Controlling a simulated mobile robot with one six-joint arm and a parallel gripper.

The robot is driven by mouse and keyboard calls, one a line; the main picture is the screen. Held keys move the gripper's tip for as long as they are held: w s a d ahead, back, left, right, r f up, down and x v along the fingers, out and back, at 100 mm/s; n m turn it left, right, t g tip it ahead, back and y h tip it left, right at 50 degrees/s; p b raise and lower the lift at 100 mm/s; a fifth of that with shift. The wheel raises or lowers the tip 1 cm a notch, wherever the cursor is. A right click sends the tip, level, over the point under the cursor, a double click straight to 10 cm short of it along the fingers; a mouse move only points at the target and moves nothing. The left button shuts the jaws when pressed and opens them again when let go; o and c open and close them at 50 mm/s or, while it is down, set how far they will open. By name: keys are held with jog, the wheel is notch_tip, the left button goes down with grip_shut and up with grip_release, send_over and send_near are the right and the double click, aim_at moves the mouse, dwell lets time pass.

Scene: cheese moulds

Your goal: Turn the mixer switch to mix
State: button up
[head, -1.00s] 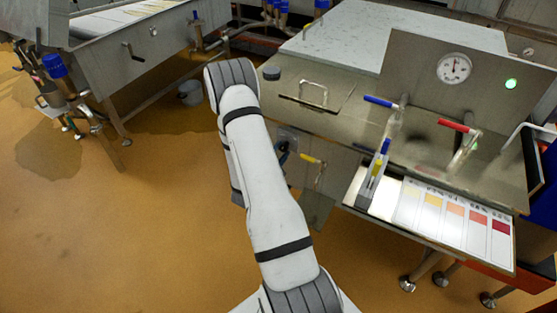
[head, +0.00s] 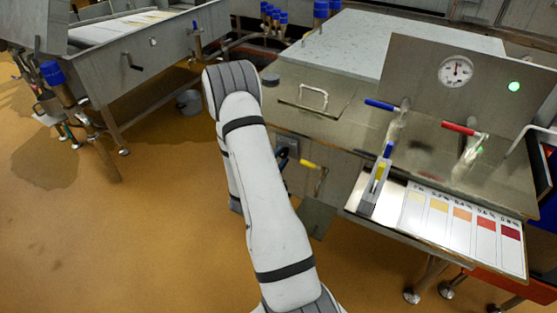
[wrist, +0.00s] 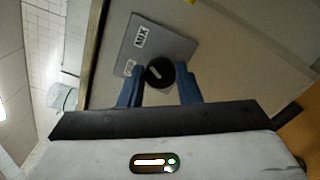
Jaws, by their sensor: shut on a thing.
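The mixer switch is a round black knob (wrist: 158,73) with a pale mark on a grey plate (wrist: 168,40) in the wrist view. The plate carries a MIX label (wrist: 140,37) and a second, smaller-looking label (wrist: 129,68) nearer the knob, which seems to read OFF. I cannot tell for sure which label the mark points at. My gripper (wrist: 160,86) has its blue fingers on both sides of the knob and is shut on it. In the head view the switch plate (head: 288,142) shows partly beside my white arm, which hides most of the gripper.
A steel bench (head: 340,133) holds a gauge panel (head: 430,75), blue-handled and red-handled taps, and a colour card (head: 462,222). A yellow-handled valve (head: 310,164) hangs just right of the switch. A steel vat (head: 150,60) stands at the left. The orange floor at left is open.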

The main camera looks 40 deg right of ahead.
jog(key=o, duration=0.8)
jog(key=shift+s+d, duration=0.15)
jog(key=shift+s, duration=0.05)
jog(key=shift+c, duration=0.2)
jog(key=shift+o, duration=1)
jog(key=shift+w, duration=0.1)
jog(key=shift+a, duration=0.3)
jog(key=v, duration=0.7)
jog(key=shift+a, duration=0.15)
